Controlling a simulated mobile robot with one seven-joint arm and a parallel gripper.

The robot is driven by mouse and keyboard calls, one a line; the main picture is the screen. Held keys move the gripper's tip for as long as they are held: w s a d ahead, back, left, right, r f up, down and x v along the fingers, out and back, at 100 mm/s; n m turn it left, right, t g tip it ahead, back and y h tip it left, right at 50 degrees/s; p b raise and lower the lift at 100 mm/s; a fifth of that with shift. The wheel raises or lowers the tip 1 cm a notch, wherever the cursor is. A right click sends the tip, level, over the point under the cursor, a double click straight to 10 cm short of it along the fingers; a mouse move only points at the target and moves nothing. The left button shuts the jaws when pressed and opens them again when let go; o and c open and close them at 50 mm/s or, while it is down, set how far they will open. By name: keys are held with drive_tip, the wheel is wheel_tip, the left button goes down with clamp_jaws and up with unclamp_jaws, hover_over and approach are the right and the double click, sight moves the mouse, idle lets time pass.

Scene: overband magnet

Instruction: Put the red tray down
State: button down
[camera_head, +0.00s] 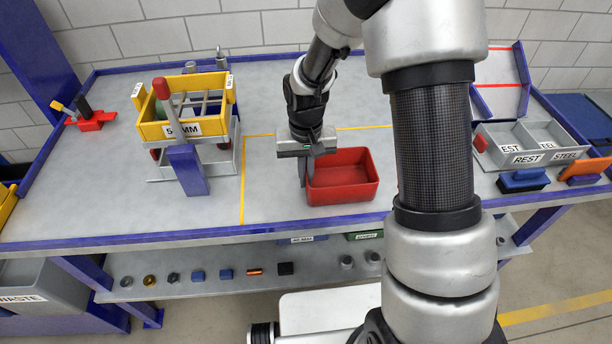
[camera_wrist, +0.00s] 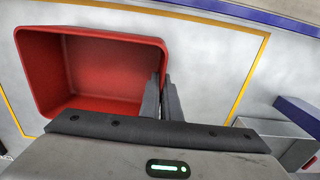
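The red tray (camera_head: 345,194) is an empty, open rectangular box at the front middle of the table, inside the yellow-lined area. It looks level, and I cannot tell whether its base touches the table. My gripper (camera_head: 306,172) points down at the tray's left wall in the head view. In the wrist view the red tray (camera_wrist: 105,70) fills the upper left. There my gripper (camera_wrist: 162,98) has one finger inside and one outside the tray's wall, closed close together on it. The lower part of the gripped wall is hidden by the fingers.
A yellow box (camera_head: 182,124) on a grey stand with a blue block is left of the yellow line (camera_head: 242,190). A grey divided bin (camera_head: 532,145) is at the right. The table's blue front edge (camera_head: 290,222) is close to the tray. Bare table lies behind the tray.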

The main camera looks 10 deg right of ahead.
drive_tip(key=shift+f, duration=0.1)
drive_tip(key=c, duration=2)
unclamp_jaws()
